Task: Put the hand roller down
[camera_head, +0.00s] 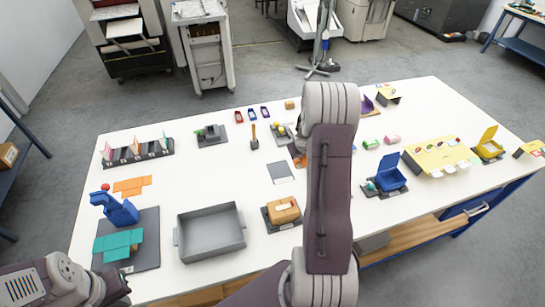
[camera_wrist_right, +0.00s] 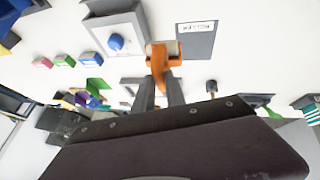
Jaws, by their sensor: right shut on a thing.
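The orange hand roller (camera_wrist_right: 160,66) is between the two grey fingers of my right gripper (camera_wrist_right: 161,92), which are shut on its handle. Its wide head points away from the gripper, beside the near edge of a grey labelled mat (camera_wrist_right: 198,42) in the wrist view. I cannot tell whether the roller touches the table.
A grey tray (camera_head: 210,255) stands at the table's front, with an orange-brown block (camera_head: 284,210) on a dark mat to its right. A blue bin (camera_head: 391,172) stands right of my arm. A brush-like tool (camera_head: 254,138) stands left of the roller. White table shows between them.

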